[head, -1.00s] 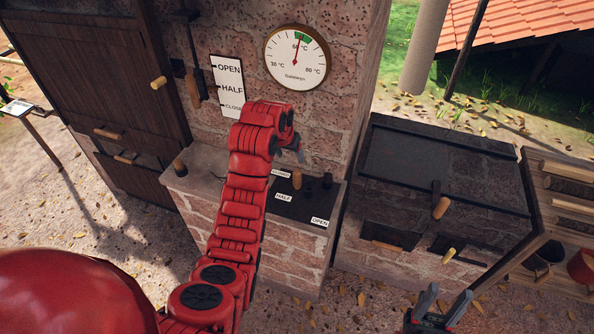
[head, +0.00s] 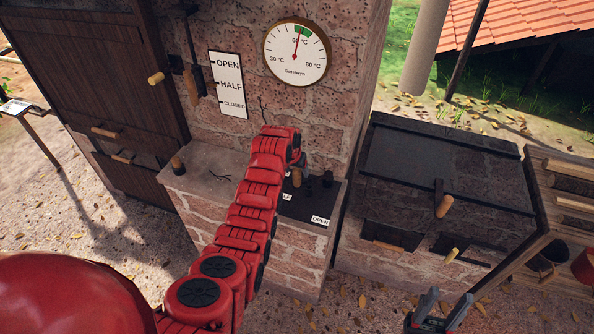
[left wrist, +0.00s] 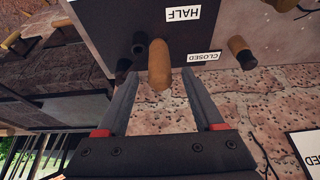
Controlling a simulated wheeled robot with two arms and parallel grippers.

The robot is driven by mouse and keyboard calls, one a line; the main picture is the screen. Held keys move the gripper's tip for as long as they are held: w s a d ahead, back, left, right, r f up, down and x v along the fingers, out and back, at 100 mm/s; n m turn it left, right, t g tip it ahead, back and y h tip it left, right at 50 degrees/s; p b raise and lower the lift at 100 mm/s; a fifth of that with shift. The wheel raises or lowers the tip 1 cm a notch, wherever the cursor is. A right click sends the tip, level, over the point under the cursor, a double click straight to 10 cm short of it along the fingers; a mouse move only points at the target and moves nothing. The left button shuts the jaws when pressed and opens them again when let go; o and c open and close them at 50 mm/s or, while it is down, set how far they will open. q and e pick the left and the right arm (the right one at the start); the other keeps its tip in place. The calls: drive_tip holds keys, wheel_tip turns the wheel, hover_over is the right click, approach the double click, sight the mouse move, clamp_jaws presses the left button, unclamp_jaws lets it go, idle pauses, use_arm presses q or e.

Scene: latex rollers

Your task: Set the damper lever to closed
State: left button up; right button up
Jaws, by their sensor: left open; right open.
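A wooden-handled lever (head: 297,178) stands on a dark plate (head: 302,207) on the brick ledge, marked OPEN, HALF and CLOSED. In the left wrist view its rounded wooden handle (left wrist: 159,64) shows between the fingertips, near the CLOSED label (left wrist: 203,57); contact cannot be told. My left gripper (head: 302,160) is open over the plate, partly hidden by my arm; its fingers also show in the left wrist view (left wrist: 161,76). A second wooden handle (head: 192,88) hangs on the wall beside another OPEN, HALF, CLOSED sign (head: 228,85). My right gripper (head: 446,300) is open and empty, low at the right.
Two short dark knobs (head: 320,181) stand close beside the lever. A dark-based wooden knob (head: 178,165) is at the ledge's left end. A round gauge (head: 296,53) hangs on the brick wall above. A dark-topped brick firebox (head: 440,165) stands to the right, a wooden cabinet (head: 95,75) to the left.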

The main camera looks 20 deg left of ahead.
use_arm(q)
drive_tip(key=shift+x, duration=1.4)
clamp_jaws()
idle(0.6)
